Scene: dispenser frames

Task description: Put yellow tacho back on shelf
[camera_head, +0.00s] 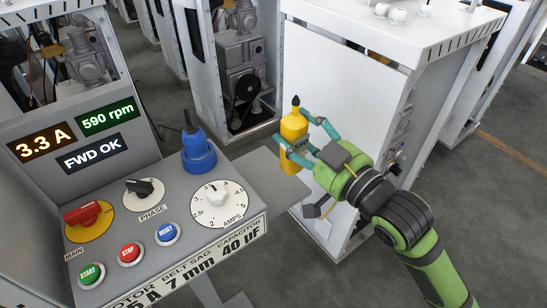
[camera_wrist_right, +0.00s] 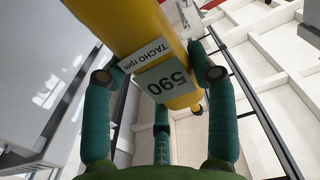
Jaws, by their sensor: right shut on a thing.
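A flat grey shelf (camera_head: 262,178) extends to the right of the control panel, below and beside the tacho. Whether the tacho's base touches it cannot be told. My left gripper is not in view.
A blue tool (camera_head: 198,155) with a black tip stands at the back of the grey control panel (camera_head: 190,255), left of the shelf. The panel carries knobs, buttons and displays reading 3.3 A, 590 rpm and FWD OK. A white cabinet (camera_head: 335,105) stands close behind my right gripper.

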